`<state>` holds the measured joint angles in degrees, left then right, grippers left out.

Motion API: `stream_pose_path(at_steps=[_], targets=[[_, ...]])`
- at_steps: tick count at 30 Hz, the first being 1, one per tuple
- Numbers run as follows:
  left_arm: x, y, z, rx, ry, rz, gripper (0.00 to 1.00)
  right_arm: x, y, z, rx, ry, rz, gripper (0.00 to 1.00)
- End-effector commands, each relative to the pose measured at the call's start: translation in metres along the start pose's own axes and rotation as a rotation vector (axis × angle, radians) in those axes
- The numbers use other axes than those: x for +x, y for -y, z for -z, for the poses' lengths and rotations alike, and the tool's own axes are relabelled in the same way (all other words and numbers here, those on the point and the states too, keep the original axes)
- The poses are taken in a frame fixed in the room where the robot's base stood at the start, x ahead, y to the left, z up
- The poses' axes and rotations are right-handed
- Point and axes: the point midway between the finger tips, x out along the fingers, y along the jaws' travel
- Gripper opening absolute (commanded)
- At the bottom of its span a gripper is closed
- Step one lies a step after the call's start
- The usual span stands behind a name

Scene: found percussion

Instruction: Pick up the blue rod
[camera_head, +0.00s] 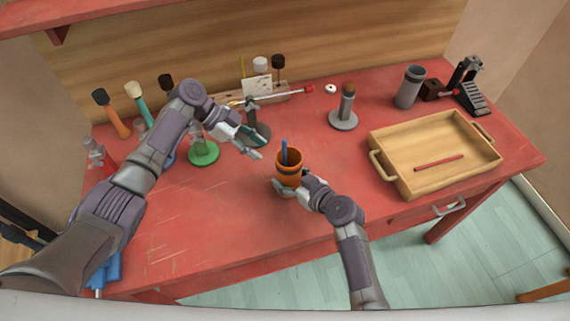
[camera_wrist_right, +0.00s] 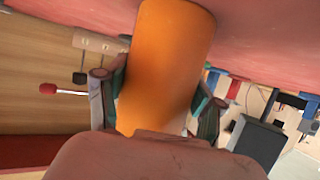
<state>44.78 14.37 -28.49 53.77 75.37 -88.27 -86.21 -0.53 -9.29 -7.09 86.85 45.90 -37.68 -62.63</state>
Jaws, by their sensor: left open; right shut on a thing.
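The blue rod (camera_head: 285,151) stands nearly upright in the orange cup (camera_head: 289,169), its upper part showing above the rim and its lower part hidden inside. The cup has a dark band. My right gripper (camera_head: 291,187) is shut on the cup, from the front in the head view. In the right wrist view, its fingers (camera_wrist_right: 160,98) lie on both sides of the orange cup wall (camera_wrist_right: 170,55), and the rod is not visible there. My left gripper (camera_head: 259,147) is open and empty, just left of the rod and apart from it.
A wooden tray (camera_head: 388,172) with a red rod (camera_head: 439,162) lies at right. A grey cup (camera_head: 409,87) and a black pedal (camera_head: 470,88) stand behind it. A green-based glass (camera_head: 203,151) and several mallets stand left, near my left arm. The front middle table is clear.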

Motion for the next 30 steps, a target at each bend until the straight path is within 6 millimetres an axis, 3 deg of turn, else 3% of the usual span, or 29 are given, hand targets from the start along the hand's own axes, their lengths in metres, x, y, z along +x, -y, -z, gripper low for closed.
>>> stream_pose_path(at_steps=[5,10,18,24,30], targets=[[0.01,-0.014,-0.012,-0.147,0.007,0.205,0.41,0.0,0.0,-0.001,0.0,0.001,0.0,0.25],[0.003,-0.033,-0.005,-0.271,-0.045,0.404,0.41,0.0,0.0,-0.001,0.0,0.001,0.0,0.25],[-0.03,-0.078,0.039,-0.409,-0.234,0.65,0.41,0.0,0.0,-0.001,0.0,0.001,0.0,0.25],[-0.051,-0.104,0.07,-0.45,-0.354,0.726,0.41,0.0,0.0,0.0,0.0,0.001,0.0,0.25],[-0.048,-0.101,0.083,-0.464,-0.397,0.743,0.41,0.0,0.0,0.0,0.0,0.0,0.0,0.25]])
